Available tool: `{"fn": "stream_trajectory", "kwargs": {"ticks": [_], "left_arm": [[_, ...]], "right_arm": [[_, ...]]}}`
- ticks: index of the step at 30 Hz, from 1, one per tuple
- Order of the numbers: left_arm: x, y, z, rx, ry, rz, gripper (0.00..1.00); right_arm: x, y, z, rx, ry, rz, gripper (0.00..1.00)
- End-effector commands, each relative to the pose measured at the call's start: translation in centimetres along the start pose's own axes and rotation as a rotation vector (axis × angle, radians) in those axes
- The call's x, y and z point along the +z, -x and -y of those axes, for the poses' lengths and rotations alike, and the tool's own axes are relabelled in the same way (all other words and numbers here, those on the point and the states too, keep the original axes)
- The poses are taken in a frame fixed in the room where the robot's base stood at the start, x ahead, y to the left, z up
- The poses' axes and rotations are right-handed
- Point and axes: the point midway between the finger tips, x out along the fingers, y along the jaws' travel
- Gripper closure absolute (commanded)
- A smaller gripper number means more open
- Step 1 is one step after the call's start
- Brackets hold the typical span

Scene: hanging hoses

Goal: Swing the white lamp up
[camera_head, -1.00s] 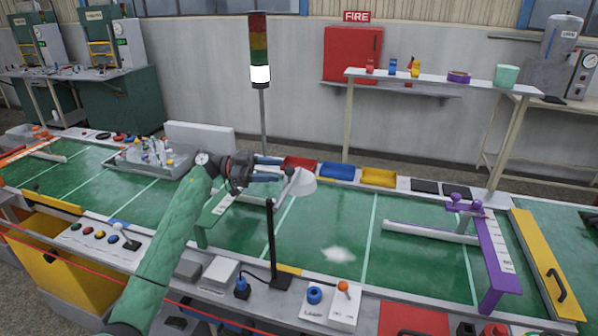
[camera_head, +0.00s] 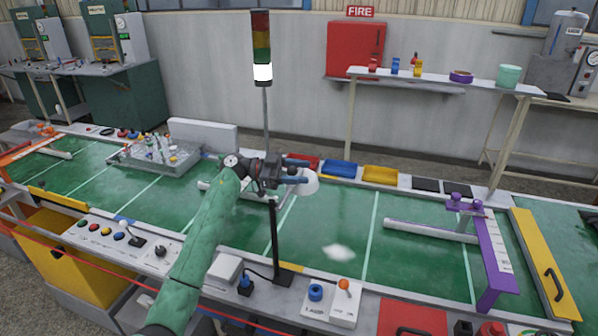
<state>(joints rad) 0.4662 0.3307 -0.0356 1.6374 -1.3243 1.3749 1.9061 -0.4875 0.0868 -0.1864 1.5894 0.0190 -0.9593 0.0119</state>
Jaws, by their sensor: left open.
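The white lamp (camera_head: 312,186) has a pale shade on a thin black post (camera_head: 274,240) that stands at the front edge of the green table. Its shade hangs low beside the post top, and a bright patch lies on the green surface below. My left gripper (camera_head: 303,171) is open at the shade, with its dark blue fingers overlapping the shade's upper left side. The fingers hide part of the lamp's head and joint, and I cannot tell whether they touch it. My right gripper is out of view.
A panel with a blue knob (camera_head: 315,292) and an orange-topped switch (camera_head: 343,284) sits right of the post base. A blue bin (camera_head: 340,169) and a yellow bin (camera_head: 380,175) stand behind. A purple bracket (camera_head: 490,262) stands right. The green surface between is mostly clear.

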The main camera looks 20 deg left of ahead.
Motion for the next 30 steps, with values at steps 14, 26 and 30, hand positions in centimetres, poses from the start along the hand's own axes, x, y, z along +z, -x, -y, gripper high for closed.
{"fn": "stream_trajectory", "kwargs": {"ticks": [14, 26, 30], "left_arm": [[0.0, 0.0, 0.0, 0.000, -0.002, 0.000, 1.00], [-1.4, 0.3, -0.5, -0.006, -0.138, -0.024, 1.00], [-2.6, 0.5, -1.1, -0.009, -0.250, -0.045, 1.00]], "right_arm": [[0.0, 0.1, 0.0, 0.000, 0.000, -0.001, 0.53], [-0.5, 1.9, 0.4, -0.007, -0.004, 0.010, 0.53], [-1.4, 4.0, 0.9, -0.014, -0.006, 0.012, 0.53]]}}
